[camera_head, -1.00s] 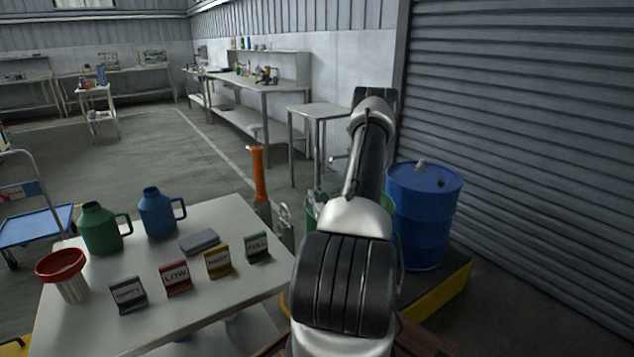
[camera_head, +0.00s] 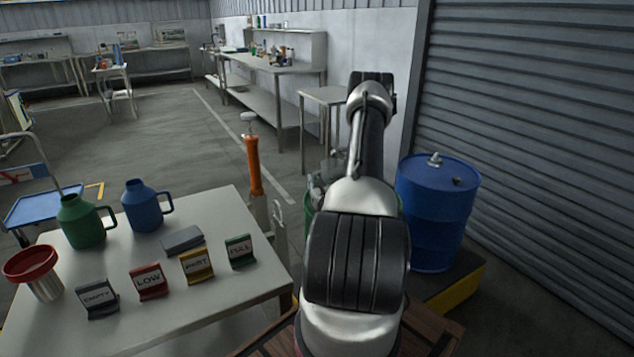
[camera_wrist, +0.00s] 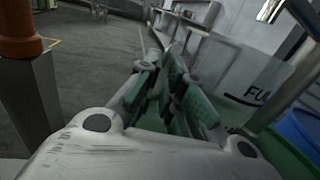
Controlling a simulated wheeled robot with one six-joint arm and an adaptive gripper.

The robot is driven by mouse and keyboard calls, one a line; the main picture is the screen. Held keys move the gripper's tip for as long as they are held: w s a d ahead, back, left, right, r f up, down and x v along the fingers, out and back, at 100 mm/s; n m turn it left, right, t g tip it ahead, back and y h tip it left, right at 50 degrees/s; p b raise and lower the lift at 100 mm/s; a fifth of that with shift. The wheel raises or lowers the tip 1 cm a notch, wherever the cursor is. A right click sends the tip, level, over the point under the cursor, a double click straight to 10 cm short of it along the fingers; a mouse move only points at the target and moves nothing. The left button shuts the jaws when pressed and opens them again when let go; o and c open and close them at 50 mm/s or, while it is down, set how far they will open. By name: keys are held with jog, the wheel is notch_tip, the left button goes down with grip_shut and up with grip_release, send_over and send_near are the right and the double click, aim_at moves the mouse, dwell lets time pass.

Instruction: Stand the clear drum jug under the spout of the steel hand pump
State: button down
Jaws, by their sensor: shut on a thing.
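In the wrist view my gripper (camera_wrist: 172,100) is shut, its fingers pointing away from the camera. The clear drum jug (camera_wrist: 238,75) shows beyond the fingers as a see-through wall with dark letters "FU", partly cut off by a steel pipe. The pipe, which looks like the steel hand pump (camera_wrist: 290,92), rises at the right over a green drum's rim. In the head view my arm hides the pump and most of the jug. My gripper (camera_head: 317,188) shows only in part left of the arm.
A blue drum (camera_head: 438,210) stands right of my arm on a dark, yellow-edged platform. An orange-handled post (camera_head: 254,165) stands left of it.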

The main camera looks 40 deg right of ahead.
jog(key=c, duration=2)
grip_release()
jog(key=shift+f, duration=0.15)
jog(key=o, duration=0.5)
jog(key=shift+c, duration=0.2)
